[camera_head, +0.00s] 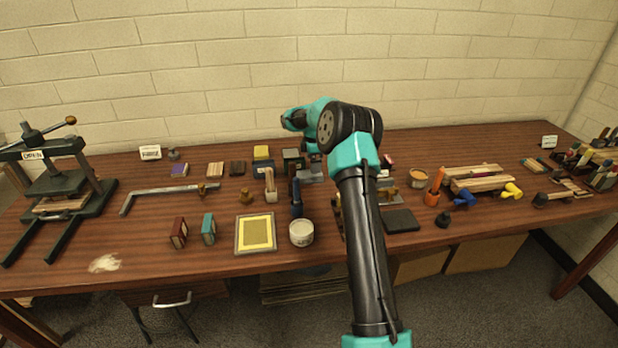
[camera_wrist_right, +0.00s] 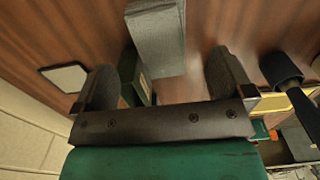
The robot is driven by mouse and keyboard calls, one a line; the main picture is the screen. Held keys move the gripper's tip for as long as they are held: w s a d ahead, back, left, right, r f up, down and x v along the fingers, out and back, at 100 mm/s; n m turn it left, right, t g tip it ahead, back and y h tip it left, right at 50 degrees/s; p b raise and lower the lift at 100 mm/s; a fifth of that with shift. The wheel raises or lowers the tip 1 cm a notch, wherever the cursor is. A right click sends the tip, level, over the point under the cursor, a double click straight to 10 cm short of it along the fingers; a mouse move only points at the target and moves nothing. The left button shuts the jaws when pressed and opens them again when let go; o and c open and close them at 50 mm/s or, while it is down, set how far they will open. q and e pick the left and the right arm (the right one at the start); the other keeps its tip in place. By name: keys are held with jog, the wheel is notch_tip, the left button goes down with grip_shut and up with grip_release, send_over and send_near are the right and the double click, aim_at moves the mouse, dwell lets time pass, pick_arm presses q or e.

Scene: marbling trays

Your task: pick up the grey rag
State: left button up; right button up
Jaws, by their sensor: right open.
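The grey rag (camera_wrist_right: 157,38) looks like a folded, flat-sided bundle on the wooden table in the right wrist view. In the head view a grey shape (camera_head: 311,174) that appears to be the rag lies near the back middle, partly covered by my right arm. My right gripper (camera_wrist_right: 163,82) is open, its two dark fingers wide apart. The rag lies beyond the gap between them, with no visible contact. In the head view my right gripper is mostly hidden by its own arm. My left gripper is not in view.
A dark green box (camera_wrist_right: 130,76) stands close beside the rag, near one finger. It also appears in the head view (camera_head: 292,160). The brick wall (camera_head: 230,60) is behind.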

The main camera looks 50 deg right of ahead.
aim_at(309, 176)
notch_tip(309, 176, down, 6)
jog(key=shift+r, duration=0.25)
dwell(0.4)
jog(key=c, duration=1)
